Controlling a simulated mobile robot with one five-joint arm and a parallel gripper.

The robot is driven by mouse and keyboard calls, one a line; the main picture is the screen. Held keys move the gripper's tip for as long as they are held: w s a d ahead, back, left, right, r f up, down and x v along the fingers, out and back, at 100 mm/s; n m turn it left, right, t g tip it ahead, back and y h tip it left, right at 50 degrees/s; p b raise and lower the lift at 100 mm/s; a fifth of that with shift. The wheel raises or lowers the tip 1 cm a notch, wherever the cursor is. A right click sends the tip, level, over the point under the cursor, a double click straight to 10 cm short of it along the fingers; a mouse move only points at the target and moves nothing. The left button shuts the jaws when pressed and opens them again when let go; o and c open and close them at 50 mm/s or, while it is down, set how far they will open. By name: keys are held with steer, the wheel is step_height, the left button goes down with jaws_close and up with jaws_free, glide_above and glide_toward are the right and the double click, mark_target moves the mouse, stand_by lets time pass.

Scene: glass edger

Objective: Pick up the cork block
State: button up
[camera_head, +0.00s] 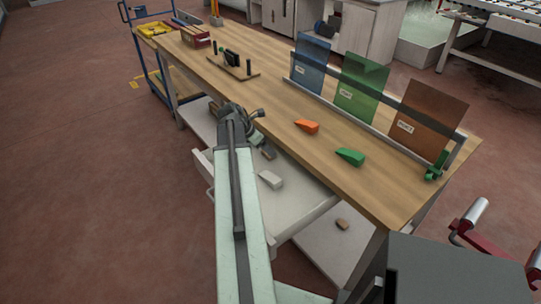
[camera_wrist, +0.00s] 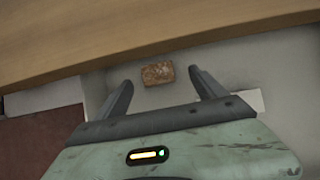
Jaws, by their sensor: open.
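The cork block (camera_wrist: 158,73), a small speckled reddish-brown piece, lies on a pale surface in the wrist view. It is just ahead of my gripper (camera_wrist: 161,80), between the lines of its two spread fingers. The fingers are open and nothing is held. In the head view my gripper (camera_head: 250,117) is over the open drawer (camera_head: 290,207) at the workbench's near side. My arm covers part of the drawer there, so I cannot tell for sure which piece in it is the cork block.
The wooden workbench (camera_head: 290,109) overhangs the drawer; its edge (camera_wrist: 190,38) is close beyond the block. A white block (camera_head: 271,180) lies in the drawer. Orange (camera_head: 306,126) and green (camera_head: 350,157) wedges sit on top. A brown piece (camera_head: 342,223) lies on the lower shelf.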

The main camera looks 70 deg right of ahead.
steer(key=b+x, duration=0.2)
steer(key=x, duration=0.1)
steer(key=b+x, duration=0.1)
steer(key=shift+w+d+f+b, duration=0.1)
steer(key=shift+w+f+b, duration=0.15)
steer(key=shift+f+b, duration=0.25)
steer(key=shift+s+d+f, duration=0.1)
steer(key=c, duration=1.4)
steer(key=shift+r+p, duration=0.25)
steer(key=shift+p, duration=0.05)
